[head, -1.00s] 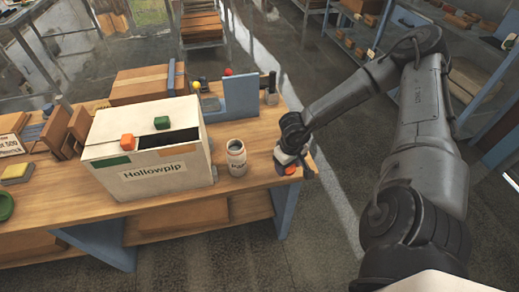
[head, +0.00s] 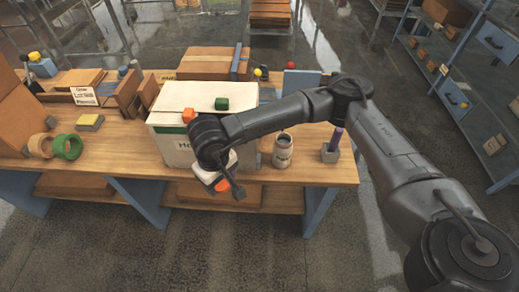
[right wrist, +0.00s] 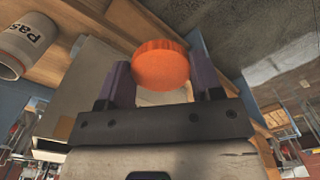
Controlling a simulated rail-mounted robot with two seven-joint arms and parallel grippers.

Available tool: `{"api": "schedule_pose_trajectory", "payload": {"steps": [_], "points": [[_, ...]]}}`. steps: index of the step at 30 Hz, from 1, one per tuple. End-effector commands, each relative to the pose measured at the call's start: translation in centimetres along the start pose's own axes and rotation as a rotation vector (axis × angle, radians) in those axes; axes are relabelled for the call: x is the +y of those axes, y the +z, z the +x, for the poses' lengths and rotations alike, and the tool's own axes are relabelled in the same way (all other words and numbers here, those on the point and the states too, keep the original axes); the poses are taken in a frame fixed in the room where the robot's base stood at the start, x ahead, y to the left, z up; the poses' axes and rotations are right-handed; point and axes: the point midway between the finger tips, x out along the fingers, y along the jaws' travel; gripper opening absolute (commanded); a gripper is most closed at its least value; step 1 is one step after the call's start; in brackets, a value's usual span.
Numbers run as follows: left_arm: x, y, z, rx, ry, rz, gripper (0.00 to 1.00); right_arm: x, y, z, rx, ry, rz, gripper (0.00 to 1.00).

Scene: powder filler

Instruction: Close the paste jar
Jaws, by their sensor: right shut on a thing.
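The paste jar (head: 283,151) is a pale, labelled jar standing upright near the front edge of the workbench, right of a white box. Its top shows no lid. It also shows at the upper left of the right wrist view (right wrist: 24,42), with its label partly visible. My right gripper (right wrist: 161,78) is shut on an orange ridged lid (right wrist: 161,66), held between its two dark purple fingers. In the head view the orange lid (head: 223,185) is in front of the white box, left of the jar and apart from it. My left gripper is not in view.
A grey holder with a purple item (head: 331,150) stands right of the jar. Tape rolls (head: 67,146) lie at the left.

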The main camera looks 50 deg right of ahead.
Motion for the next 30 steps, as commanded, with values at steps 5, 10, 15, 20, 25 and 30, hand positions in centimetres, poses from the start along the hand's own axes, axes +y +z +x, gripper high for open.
{"api": "schedule_pose_trajectory", "payload": {"steps": [5, 10, 15, 20, 25, 30], "points": [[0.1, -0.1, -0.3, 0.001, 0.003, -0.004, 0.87, -2.5, -1.8, -4.9, 0.004, -0.001, -0.059, 0.38], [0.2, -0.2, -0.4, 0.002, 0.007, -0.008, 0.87, -3.3, -2.3, -7.0, 0.000, -0.001, -0.081, 0.38], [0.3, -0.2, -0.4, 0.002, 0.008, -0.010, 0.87, -3.5, -2.4, -7.4, -0.001, -0.002, -0.086, 0.38], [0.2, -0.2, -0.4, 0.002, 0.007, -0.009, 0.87, -3.5, -2.4, -7.4, -0.001, -0.002, -0.085, 0.38], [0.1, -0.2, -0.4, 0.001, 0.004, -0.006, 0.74, -3.5, -2.4, -7.4, -0.001, -0.002, -0.085, 0.38], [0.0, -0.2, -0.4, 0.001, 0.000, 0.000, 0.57, -3.5, -2.4, -7.4, -0.001, -0.002, -0.085, 0.38]]}}
